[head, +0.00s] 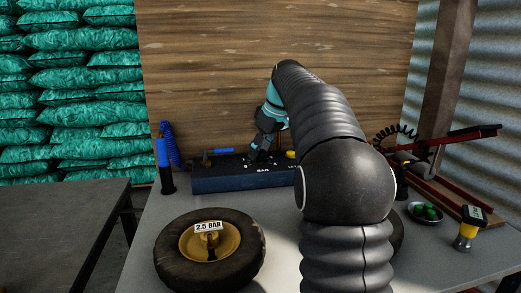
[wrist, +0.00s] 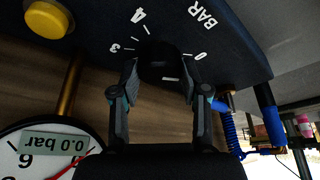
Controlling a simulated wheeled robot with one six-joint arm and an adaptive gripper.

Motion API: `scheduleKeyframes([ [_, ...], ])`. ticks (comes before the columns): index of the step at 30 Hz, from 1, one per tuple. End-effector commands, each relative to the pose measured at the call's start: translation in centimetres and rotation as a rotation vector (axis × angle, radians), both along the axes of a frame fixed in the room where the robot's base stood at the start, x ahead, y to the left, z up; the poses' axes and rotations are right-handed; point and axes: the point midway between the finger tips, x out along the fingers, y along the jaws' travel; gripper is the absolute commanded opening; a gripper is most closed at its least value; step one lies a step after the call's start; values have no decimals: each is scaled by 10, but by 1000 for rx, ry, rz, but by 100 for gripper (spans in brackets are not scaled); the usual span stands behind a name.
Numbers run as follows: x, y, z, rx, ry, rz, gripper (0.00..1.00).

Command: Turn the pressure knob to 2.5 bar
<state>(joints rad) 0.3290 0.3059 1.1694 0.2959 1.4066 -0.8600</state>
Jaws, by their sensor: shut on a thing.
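The pressure knob (wrist: 157,60) is a black round knob on a dark blue panel (head: 240,182) at the back of the bench. My gripper (wrist: 159,77) is shut on the knob, one finger on each side. A small white mark shows on the knob's lower right in the wrist view. Printed scale numbers 3, 4 and 0 and the word BAR surround it. The gauge (wrist: 40,155) at lower left reads 0.0 bar on its display. In the head view my gripper (head: 260,150) reaches down at the panel and the knob is not clearly visible.
A tyre on a gold rim (head: 163,257) lies in front, with a "2.5 BAR" tag (head: 207,226). A yellow button (wrist: 48,18) is on the panel. A blue coiled hose (head: 170,143) stands left. A bowl (head: 425,212) and yellow-black device (head: 466,236) are right.

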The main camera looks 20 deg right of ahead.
Motion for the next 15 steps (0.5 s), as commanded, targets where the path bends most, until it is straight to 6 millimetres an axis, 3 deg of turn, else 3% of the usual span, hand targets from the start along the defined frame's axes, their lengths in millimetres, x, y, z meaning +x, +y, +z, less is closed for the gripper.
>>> scheduleKeyframes([
  [15,-1,3,0,-1,0,-421,10],
])
